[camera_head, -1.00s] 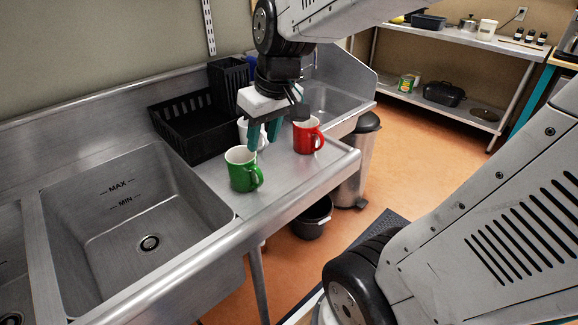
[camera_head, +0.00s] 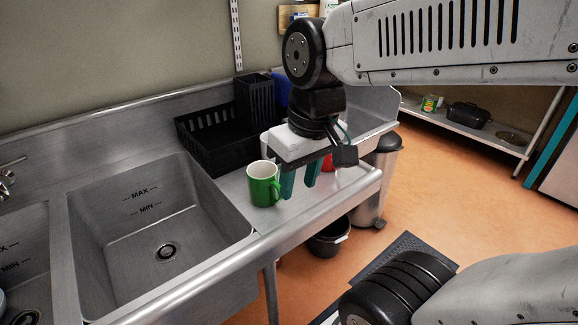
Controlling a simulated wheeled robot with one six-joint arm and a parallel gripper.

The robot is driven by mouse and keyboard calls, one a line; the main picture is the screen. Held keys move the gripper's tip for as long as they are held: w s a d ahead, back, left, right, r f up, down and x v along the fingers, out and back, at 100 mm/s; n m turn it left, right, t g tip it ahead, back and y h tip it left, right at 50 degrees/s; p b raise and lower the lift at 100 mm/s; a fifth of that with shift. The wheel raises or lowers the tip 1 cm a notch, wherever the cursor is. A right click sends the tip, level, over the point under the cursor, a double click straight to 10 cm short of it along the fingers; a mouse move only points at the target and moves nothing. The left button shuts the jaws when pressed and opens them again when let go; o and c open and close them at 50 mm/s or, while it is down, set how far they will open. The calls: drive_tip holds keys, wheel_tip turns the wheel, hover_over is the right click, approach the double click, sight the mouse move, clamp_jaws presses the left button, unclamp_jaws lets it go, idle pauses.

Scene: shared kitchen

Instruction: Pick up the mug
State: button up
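A green mug (camera_head: 263,184) with a white inside stands upright on the steel counter, right of the sink, its handle toward the lower right. My gripper (camera_head: 300,178) points down just right of the green mug, in front of it to the camera's eye. Its two teal fingers are apart with nothing seen between them. A red mug (camera_head: 328,163) stands behind my gripper and is mostly hidden. A white mug (camera_head: 265,146) is behind too, with only a sliver of it showing.
A steel sink (camera_head: 150,222) lies left of the mugs. A black dish rack (camera_head: 213,143) stands behind them. The counter's front edge (camera_head: 335,198) is close to my gripper. A bin (camera_head: 381,180) and a black bucket (camera_head: 329,238) stand on the floor.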

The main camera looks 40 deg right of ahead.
drive_tip(key=w+d+f+t, duration=0.1)
drive_tip(key=w+d+f, duration=0.4)
drive_tip(key=w+d, duration=0.45)
drive_tip(key=w+d+f+t, duration=0.2)
drive_tip(key=w+d+f, duration=0.35)
drive_tip(key=w, duration=0.75)
drive_tip(key=x, duration=0.4)
drive_tip(key=d+x, duration=0.1)
drive_tip(key=x, duration=0.1)
drive_tip(key=shift+w+d+f, duration=0.1)
drive_tip(key=shift+w+f, duration=0.1)
drive_tip(key=shift+w, duration=0.1)
drive_tip(key=shift+c, duration=0.2)
clamp_jaws()
